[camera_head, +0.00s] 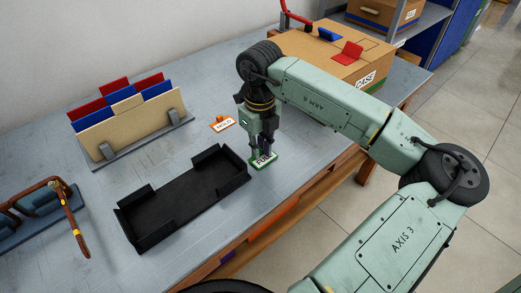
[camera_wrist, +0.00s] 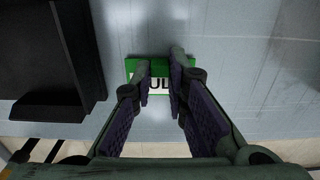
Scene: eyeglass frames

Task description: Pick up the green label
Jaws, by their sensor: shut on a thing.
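The green label (camera_head: 263,161) is a small green-bordered card with a white middle and dark letters. It lies at the table surface, right of the black tray, near the table's front edge. My gripper (camera_head: 261,152) points down at it. In the wrist view my gripper (camera_wrist: 162,78) has its two fingers closed in on the green label (camera_wrist: 135,67), one on each side of the raised part. The fingers hide part of the lettering. I cannot tell whether the label is lifted off the table.
An empty black tray (camera_head: 126,213) lies left of my gripper. An orange-bordered label (camera_head: 222,123) lies behind. A file rack (camera_head: 191,117) with red, blue and tan folders stands at the back left. A cardboard box (camera_head: 317,65) stands at the back right. Eyeglass frames (camera_head: 62,190) are at far left.

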